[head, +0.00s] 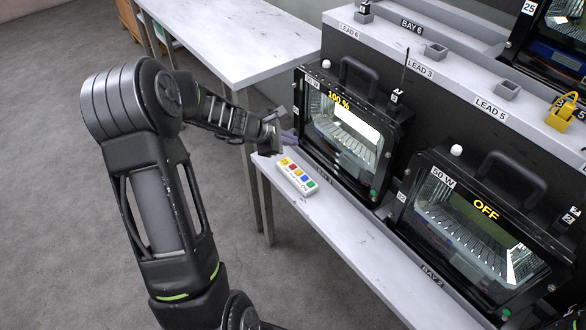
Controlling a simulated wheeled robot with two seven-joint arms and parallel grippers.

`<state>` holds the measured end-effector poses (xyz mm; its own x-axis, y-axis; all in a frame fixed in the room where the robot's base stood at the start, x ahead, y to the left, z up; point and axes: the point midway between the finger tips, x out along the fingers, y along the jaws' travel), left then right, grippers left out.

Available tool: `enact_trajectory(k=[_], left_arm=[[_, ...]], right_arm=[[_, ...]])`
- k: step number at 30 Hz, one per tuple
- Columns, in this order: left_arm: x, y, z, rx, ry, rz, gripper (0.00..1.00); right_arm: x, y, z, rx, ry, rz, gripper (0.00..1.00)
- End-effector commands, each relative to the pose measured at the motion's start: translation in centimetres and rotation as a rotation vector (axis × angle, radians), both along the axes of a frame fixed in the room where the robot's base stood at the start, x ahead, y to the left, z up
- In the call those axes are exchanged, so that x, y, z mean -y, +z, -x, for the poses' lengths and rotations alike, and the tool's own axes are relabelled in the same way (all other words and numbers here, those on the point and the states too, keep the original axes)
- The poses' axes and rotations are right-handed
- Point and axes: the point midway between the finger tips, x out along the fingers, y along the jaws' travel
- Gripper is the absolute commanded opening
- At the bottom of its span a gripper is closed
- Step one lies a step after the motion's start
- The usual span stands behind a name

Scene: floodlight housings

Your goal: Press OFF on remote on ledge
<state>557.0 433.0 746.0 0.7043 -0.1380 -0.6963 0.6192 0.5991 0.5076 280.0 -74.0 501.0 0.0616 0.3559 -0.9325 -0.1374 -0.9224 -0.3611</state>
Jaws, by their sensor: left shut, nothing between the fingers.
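A white remote (297,177) with several coloured buttons, among them yellow, red, blue and green, lies on the grey ledge (336,232) in front of the left floodlight. I cannot read its button labels. The left floodlight housing (342,128) is lit and shows "100 %". The right floodlight housing (470,228) shows "OFF" and looks dark. My left gripper (288,137) is shut and empty, beyond the remote near the left floodlight's left side, apart from the remote in the picture. Its fingertips are small and hard to make out. My right gripper is not in view.
A pale table (235,40) stands at the back left. A raised shelf (440,75) with BAY and LEAD labels and small grey holders runs behind the floodlights. Open floor lies at the left.

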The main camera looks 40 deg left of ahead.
Motion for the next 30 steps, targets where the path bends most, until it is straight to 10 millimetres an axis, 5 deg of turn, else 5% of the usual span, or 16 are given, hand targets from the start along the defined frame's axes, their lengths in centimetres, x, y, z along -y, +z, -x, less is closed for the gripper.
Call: enact_trajectory(k=[13,30], left_arm=[[0.0,-6.3,0.0,0.0,0.0,0.0,0.0],[0.0,-7.1,0.0,0.0,0.0,0.0,0.0]], right_arm=[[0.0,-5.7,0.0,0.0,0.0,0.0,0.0],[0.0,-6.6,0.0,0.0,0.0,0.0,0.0]])
